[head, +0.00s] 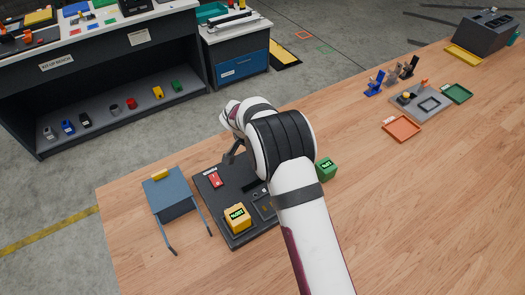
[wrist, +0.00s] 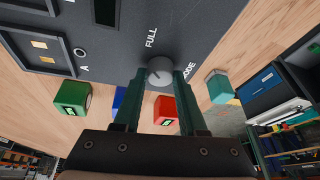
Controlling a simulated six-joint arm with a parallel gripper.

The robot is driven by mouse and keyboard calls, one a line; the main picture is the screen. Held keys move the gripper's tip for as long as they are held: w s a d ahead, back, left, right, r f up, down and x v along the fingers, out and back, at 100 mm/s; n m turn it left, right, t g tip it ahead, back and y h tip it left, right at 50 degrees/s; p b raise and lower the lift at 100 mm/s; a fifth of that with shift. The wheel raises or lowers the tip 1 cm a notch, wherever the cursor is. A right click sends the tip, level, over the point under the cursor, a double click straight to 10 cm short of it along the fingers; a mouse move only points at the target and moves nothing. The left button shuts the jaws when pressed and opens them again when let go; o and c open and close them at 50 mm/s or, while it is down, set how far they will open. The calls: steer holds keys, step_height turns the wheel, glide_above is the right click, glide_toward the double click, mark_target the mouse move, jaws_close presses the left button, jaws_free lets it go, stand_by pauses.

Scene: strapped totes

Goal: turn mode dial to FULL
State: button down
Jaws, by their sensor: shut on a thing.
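The mode dial (wrist: 160,77) is a small round grey knob on a dark panel (wrist: 200,22) in the wrist view. The word FULL is printed beside it, above and slightly left, and MODE to its right. My gripper (wrist: 160,83) has its two green fingers on either side of the knob, shut on it. The knob carries a faint mark, too small to read its setting surely. In the head view the dark panel (head: 208,200) lies on the wooden table, and my arm hides the dial and fingertips.
A yellow block with a display (head: 237,217) and a red switch (head: 215,180) are on the panel. A blue-grey stand (head: 170,193) is at its left, a green block (head: 326,168) at its right. Orange (head: 401,129) and green trays lie farther right. The table's right foreground is clear.

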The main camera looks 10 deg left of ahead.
steer(key=shift+a+m+g+h, duration=0.15)
steer(key=shift+m+g+h, duration=0.3)
steer(key=shift+m, duration=0.95)
steer(key=shift+c, duration=2.3)
jaws_free()
steer(key=shift+r, duration=0.1)
steer(key=v, duration=1.5)
steer(key=shift+a+r, duration=0.2)
steer(key=shift+r, duration=0.05)
steer(key=shift+s+d, duration=0.1)
steer(key=shift+s, duration=0.05)
